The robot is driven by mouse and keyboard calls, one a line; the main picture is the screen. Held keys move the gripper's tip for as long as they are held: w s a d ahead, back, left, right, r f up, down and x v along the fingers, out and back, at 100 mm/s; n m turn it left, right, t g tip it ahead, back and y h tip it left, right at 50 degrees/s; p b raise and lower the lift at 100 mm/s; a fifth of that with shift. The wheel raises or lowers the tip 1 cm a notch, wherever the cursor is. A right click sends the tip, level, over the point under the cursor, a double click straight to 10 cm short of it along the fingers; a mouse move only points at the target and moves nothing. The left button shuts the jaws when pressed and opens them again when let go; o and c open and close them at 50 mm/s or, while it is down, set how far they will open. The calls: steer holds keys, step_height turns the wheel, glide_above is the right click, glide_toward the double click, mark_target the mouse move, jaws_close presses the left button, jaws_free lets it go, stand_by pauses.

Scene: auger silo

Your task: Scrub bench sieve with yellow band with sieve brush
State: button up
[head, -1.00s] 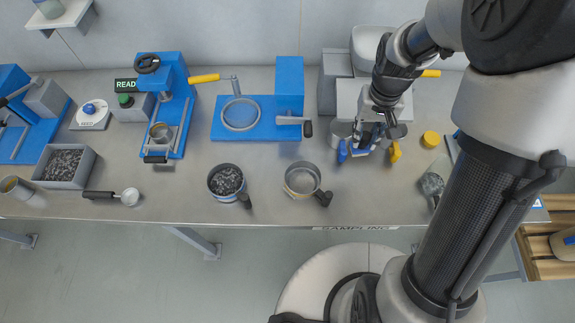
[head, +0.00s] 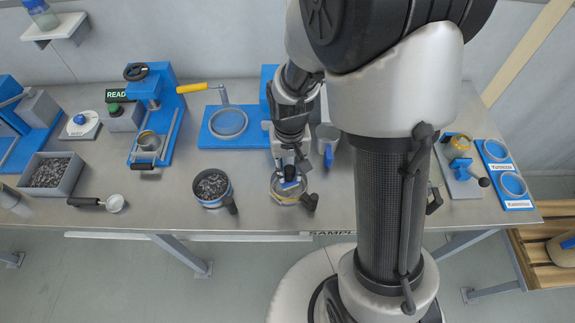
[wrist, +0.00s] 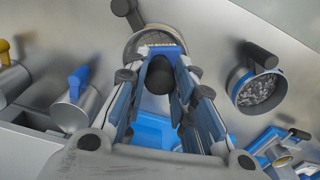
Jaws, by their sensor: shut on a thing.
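The bench sieve with the yellow band (head: 277,193) is a round metal pan with a dark handle, near the bench's front edge. In the wrist view its rim (wrist: 130,47) shows at the top, behind the brush. My gripper (head: 290,166) is above the sieve and shut on the sieve brush (head: 290,184). In the wrist view the brush (wrist: 165,50) has a blue head with pale bristles and a black knob between my fingers. The brush head is over or in the sieve; I cannot tell whether the bristles touch the mesh. My gripper hides part of the sieve.
A blue-banded sieve (head: 212,203) with dark granules stands to the left. A blue-handled metal mug (head: 326,140) is behind right. A blue press (head: 158,112), a grey bin (head: 72,190) and a scoop (head: 114,203) are further left. Blue-framed sieves lie on the far right.

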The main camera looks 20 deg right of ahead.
mark_target(289, 179)
steer(key=shift+f, duration=0.15)
step_height(289, 179, down, 5)
steer(key=b, duration=0.3)
steer(key=shift+r+b, duration=0.2)
steer(key=shift+b, duration=0.2)
steer(key=shift+f, duration=0.15)
jaws_close()
steer(key=shift+o, duration=1.8)
jaws_free()
jaws_close()
